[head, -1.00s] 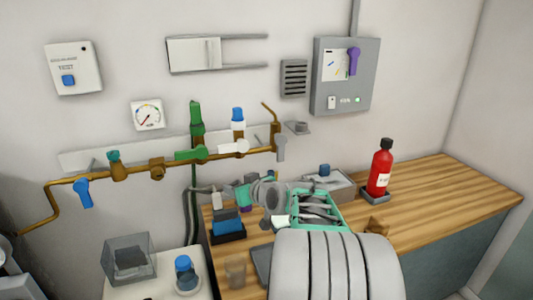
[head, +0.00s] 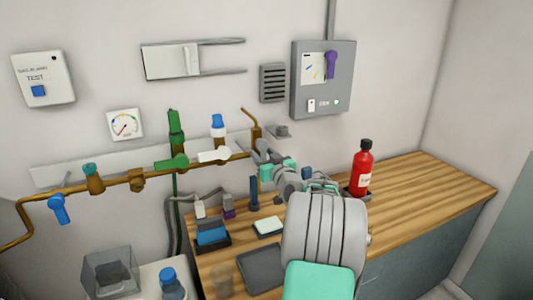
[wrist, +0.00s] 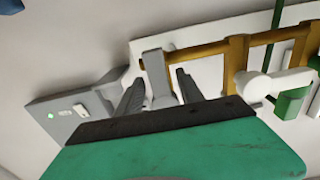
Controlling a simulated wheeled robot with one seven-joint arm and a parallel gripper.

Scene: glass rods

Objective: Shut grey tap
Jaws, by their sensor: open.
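The grey tap (wrist: 155,72) has a flat lever at the end of the brass pipe (wrist: 207,51). In the wrist view the lever lies between my two dark fingers. My gripper (wrist: 160,78) is open, with one finger on each side of the lever; I cannot tell whether either touches it. In the head view my gripper (head: 268,158) is at the right end of the pipe, by the wall. There the grey lever is mostly hidden and hard to tell from my grey fingers.
A white tap (head: 214,155) and a green tap (head: 171,162) sit to the left on the same pipe; a blue tap (head: 60,208) is further left. A grey control box (head: 323,79) is on the wall above right.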

